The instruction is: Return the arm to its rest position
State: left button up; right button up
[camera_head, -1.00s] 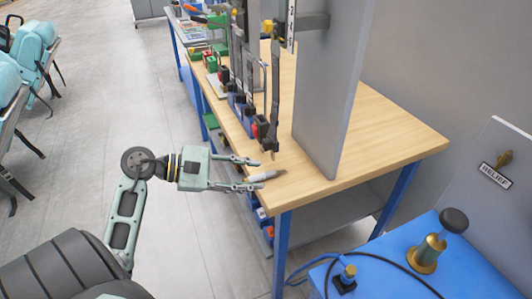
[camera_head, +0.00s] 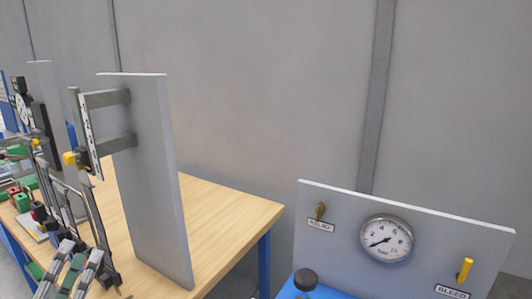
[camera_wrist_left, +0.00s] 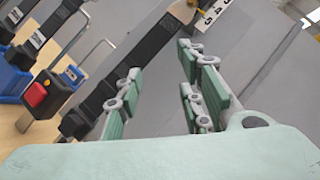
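My left gripper (camera_head: 78,262) is at the lower left of the head view, in front of the workbench's near left side. Its pale green and grey fingers point up. In the left wrist view the two fingers (camera_wrist_left: 158,62) stand apart with nothing between them, so it is open and empty. Most of my left arm is out of the head view. My right gripper is in neither view.
The wooden workbench (camera_head: 225,213) carries an upright grey panel (camera_head: 158,180) with a numbered scale (camera_head: 90,135). Upright tools stand close by the left gripper. A grey panel with a gauge (camera_head: 386,239) stands at the right.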

pick_arm(q)
jog(key=s+f+n+g+y, duration=0.25)
jog(key=f+n+g, duration=0.25)
jog(key=f+n, duration=0.4)
jog(key=s+f+n+g+y, duration=0.1)
jog(key=f+n+g+y, duration=0.25)
jog(key=f+n, duration=0.55)
jog(key=s+d+f+n+g+h, duration=0.55)
jog(key=s+d+f+g, duration=0.55)
jog(key=s+d+f, duration=0.55)
notch_tip(320, 180, down, 24)
jog(key=s+a+g, duration=0.1)
jog(key=s, duration=0.2)
jog(key=s+a+f, duration=0.1)
jog(key=s+f, duration=0.7)
jog(key=s+a+f+g, duration=0.1)
jog(key=s+a+f, duration=0.1)
jog(key=s+f, duration=0.7)
jog(key=shift+a, duration=0.25)
